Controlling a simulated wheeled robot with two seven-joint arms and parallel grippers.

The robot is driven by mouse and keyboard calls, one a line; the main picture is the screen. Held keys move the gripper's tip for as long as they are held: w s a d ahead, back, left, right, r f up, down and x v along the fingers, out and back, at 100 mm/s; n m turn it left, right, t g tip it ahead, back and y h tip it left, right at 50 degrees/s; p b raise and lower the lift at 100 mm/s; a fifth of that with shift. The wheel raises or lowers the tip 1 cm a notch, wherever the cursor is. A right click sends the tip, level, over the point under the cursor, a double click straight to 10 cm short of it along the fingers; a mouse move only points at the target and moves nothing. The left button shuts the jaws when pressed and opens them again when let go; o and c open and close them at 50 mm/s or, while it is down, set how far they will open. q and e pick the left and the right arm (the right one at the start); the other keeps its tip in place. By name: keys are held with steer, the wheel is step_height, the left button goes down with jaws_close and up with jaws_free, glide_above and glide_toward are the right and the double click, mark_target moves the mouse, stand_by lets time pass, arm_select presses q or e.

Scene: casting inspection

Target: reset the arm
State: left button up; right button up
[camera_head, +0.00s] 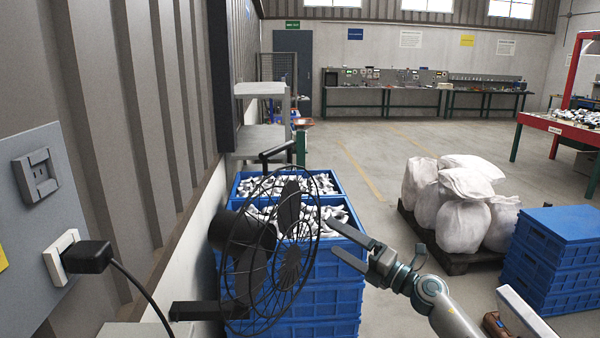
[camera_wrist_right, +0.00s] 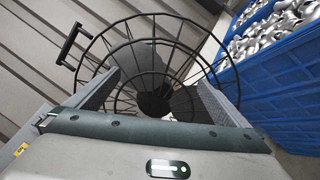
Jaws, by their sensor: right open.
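My right arm (camera_head: 446,310) comes in from the lower right of the head view. Its gripper (camera_head: 338,246) is open, with its fingers pointing left toward a black wire-cage fan (camera_head: 290,262). In the right wrist view the open gripper (camera_wrist_right: 155,90) has one finger at each side, and the fan (camera_wrist_right: 152,60) shows beyond and between them. Nothing is seen held between the fingers. I cannot tell whether a finger touches the cage. My left gripper is not in view.
Blue crates (camera_head: 335,270) of metal castings (camera_head: 290,184) stand behind the fan; a crate also fills the wrist view's right side (camera_wrist_right: 285,75). A black plug (camera_head: 88,257) sits in a wall socket at left. White sacks (camera_head: 462,225) and stacked blue crates (camera_head: 545,262) stand right. Floor (camera_head: 375,170) beyond is clear.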

steer(key=s+d+f+m+t+h, duration=0.1)
steer(key=s+d+f+m+h, duration=0.35)
steer(key=f, duration=0.85)
steer(key=s+d+f+m+h, duration=0.1)
steer(key=f+m+h, duration=0.1)
steer(key=f+m, duration=0.8)
steer(key=s+d+f+m+t+h, duration=0.1)
steer(key=s+d+f+m+h, duration=0.2)
steer(key=f, duration=1.3)
steer(key=s+d+f+m+g+h, duration=0.2)
steer(key=s+f+m, duration=0.1)
steer(key=s+f, duration=0.65)
steer(key=s+d+f+m+g+h, duration=0.1)
steer(key=s+d+f+m+g, duration=0.15)
steer(key=s+f, duration=0.7)
steer(key=s+f+m+g, duration=0.2)
steer(key=s+f, duration=0.4)
steer(key=s, duration=0.6)
steer(key=s+f+m+g+h, duration=0.1)
steer(key=s+f+m+g, duration=0.1)
steer(key=s+f, duration=0.5)
steer(key=s+a+f+m+g, duration=0.1)
steer(key=s+f+m+g, duration=0.2)
steer(key=s, duration=1.4)
step_height(320, 180, down, 4)
steer(key=shift+s+r+h, duration=0.15)
steer(key=shift+h, duration=0.2)
steer(key=shift+a, duration=0.15)
